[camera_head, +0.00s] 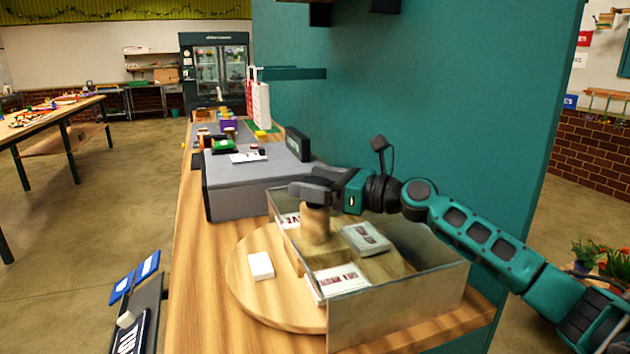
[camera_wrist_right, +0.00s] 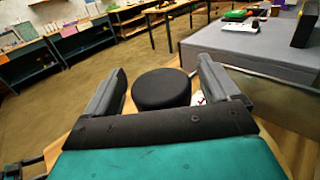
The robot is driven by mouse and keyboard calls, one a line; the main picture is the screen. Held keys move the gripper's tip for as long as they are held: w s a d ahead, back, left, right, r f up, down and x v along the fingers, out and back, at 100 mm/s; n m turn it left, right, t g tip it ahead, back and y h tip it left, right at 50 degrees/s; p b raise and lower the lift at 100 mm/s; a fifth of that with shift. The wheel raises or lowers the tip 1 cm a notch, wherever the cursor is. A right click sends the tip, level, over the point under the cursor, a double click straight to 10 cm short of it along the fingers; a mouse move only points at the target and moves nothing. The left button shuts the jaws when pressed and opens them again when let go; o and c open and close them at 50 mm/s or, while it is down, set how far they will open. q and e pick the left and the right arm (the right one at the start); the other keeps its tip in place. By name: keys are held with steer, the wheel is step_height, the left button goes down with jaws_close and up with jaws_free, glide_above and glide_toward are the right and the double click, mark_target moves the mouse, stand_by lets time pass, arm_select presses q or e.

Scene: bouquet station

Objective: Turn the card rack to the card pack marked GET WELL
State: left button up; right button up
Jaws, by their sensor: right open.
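The card rack is a round wooden turntable (camera_head: 250,290) with a wooden centre post (camera_head: 318,228) on the counter. Flat packs lie around the post: one with red lettering (camera_head: 340,281) at the front, a grey-green one (camera_head: 366,239) at right, one partly hidden (camera_head: 290,219) at the back left, and a plain white block (camera_head: 261,266) at left. I cannot read GET WELL on any. My right gripper (camera_head: 312,190) is open at the post's top. In the right wrist view, a round black knob (camera_wrist_right: 161,88) sits between its fingers. My left gripper is not in view.
A clear-looking guard panel (camera_head: 395,305) stands around the rack's front right and back left. A grey box-like stand (camera_head: 250,180) is behind it. A teal wall (camera_head: 430,90) rises at right. Blue cards (camera_head: 135,276) stand at lower left.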

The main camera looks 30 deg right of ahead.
steer(key=shift+c, duration=0.2)
steer(key=c, duration=1.4)
